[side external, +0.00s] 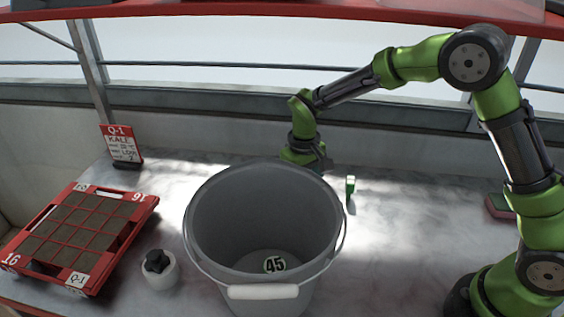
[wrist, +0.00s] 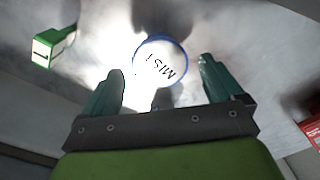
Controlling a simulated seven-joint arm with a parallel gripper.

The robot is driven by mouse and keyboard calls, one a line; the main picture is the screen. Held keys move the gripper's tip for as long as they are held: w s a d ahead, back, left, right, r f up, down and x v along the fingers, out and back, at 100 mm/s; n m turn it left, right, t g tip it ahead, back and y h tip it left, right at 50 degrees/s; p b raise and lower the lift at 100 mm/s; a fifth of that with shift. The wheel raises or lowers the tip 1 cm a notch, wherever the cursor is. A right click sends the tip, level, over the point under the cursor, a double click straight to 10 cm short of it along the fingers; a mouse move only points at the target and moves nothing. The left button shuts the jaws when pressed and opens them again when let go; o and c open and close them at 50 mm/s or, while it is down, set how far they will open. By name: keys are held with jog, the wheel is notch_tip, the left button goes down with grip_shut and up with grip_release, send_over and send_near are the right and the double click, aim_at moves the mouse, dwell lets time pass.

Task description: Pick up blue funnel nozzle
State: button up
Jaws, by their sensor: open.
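In the wrist view, a round piece with a blue rim and a pale face marked "MIST" (wrist: 160,60), which looks like the blue funnel nozzle, lies on the bright worktop. It shows between and just beyond the fingertips of my gripper (wrist: 163,70). The fingers are wide apart with nothing held between them. How far the fingertips are above the nozzle I cannot tell. In the side view, my gripper (side external: 308,160) points down behind the bucket's far rim. The nozzle is hidden there.
A large grey bucket (side external: 215,245) marked 45 stands in front of my gripper. A small green item (side external: 350,187) stands close to its right. A red seed tray (side external: 105,245), a white cup (side external: 160,275) and a Q-1 kale sign (side external: 121,143) are at left. A sponge-like block (side external: 500,206) lies right.

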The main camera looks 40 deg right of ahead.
notch_tip(320, 180, down, 6)
jog(key=shift+r, duration=0.15)
jog(key=shift+c, duration=0.2)
jog(key=c, duration=0.9)
jog(key=shift+c, duration=0.2)
jog(key=shift+r, duration=0.1)
